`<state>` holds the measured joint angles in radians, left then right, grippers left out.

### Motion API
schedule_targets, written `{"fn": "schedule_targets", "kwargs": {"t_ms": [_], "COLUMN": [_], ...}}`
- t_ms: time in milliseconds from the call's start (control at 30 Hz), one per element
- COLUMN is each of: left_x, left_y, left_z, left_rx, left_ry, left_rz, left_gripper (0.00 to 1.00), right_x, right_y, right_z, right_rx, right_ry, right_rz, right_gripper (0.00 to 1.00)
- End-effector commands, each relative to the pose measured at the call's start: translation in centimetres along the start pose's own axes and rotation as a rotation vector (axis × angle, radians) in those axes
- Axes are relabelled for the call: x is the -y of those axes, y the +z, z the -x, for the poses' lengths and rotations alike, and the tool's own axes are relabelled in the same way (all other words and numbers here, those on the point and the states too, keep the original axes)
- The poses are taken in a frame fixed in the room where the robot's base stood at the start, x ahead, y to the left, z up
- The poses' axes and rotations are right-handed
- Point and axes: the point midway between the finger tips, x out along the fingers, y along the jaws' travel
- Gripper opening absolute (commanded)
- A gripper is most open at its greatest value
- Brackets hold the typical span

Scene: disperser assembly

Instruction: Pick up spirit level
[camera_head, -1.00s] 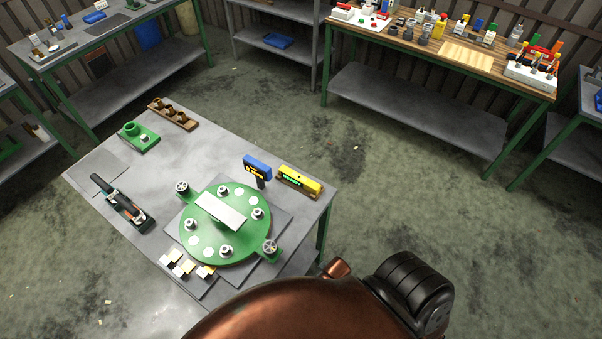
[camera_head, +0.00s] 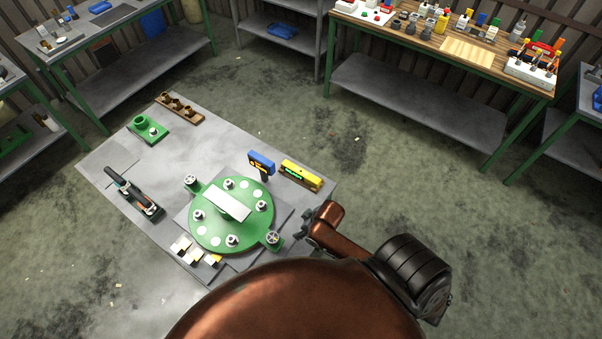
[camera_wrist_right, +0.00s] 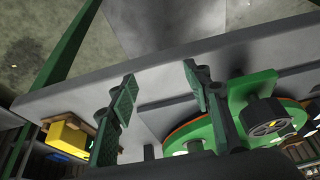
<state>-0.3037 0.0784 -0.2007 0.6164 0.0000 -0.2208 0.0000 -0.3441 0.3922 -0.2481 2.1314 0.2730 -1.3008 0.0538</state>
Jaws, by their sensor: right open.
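The yellow spirit level (camera_head: 301,174) with a green vial lies in a brown holder (camera_head: 318,186) at the right rear edge of the grey table. In the right wrist view the yellow level (camera_wrist_right: 68,137) shows at lower left, partly cut off by a finger. My right gripper (camera_wrist_right: 160,92) is open, with nothing between its fingers; the level is off to the side of them. My left gripper is not in view.
A green round disc fixture (camera_head: 231,214) with a white plate and several knobs stands close to the level. A blue and yellow tool (camera_head: 262,163) stands beside the level. A black clamp-like tool (camera_head: 134,193) lies at the left. Floor beyond the table is free.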

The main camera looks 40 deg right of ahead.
Motion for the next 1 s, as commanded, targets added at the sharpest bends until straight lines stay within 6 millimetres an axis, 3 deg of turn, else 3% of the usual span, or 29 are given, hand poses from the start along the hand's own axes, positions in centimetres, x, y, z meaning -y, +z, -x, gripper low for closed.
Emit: {"fn": "schedule_targets", "kwargs": {"t_ms": [167, 267, 367, 500, 600, 700, 833, 1000], "left_x": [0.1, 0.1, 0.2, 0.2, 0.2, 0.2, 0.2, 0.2], "left_y": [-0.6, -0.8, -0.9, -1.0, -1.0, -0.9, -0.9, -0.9], "left_z": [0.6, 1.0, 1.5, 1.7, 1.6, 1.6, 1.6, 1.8], "left_rx": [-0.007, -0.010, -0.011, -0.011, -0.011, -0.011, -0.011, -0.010], "left_ry": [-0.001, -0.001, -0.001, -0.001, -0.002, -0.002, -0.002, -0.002], "left_rz": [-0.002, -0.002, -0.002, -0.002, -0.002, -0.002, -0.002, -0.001], "left_gripper": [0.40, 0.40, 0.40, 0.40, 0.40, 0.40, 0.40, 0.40], "right_x": [-1.4, -3.3, -6.3, -12.1, -16.2, -19.0, -20.6, -20.6], "right_y": [-3.6, -6.0, -8.4, -11.3, -12.9, -14.1, -14.7, -14.7], "right_z": [-0.8, -1.0, -0.8, 0.1, 0.9, 1.7, 1.9, 0.2], "right_rx": [-0.012, -0.008, 0.003, 0.013, 0.010, 0.000, -0.006, -0.006], "right_ry": [-0.043, -0.064, -0.074, -0.057, -0.034, -0.016, -0.007, -0.008], "right_rz": [0.079, 0.119, 0.139, 0.115, 0.077, 0.044, 0.022, 0.018], "right_gripper": [0.45, 0.45, 0.45, 0.45, 0.45, 0.45, 0.45, 0.45]}}
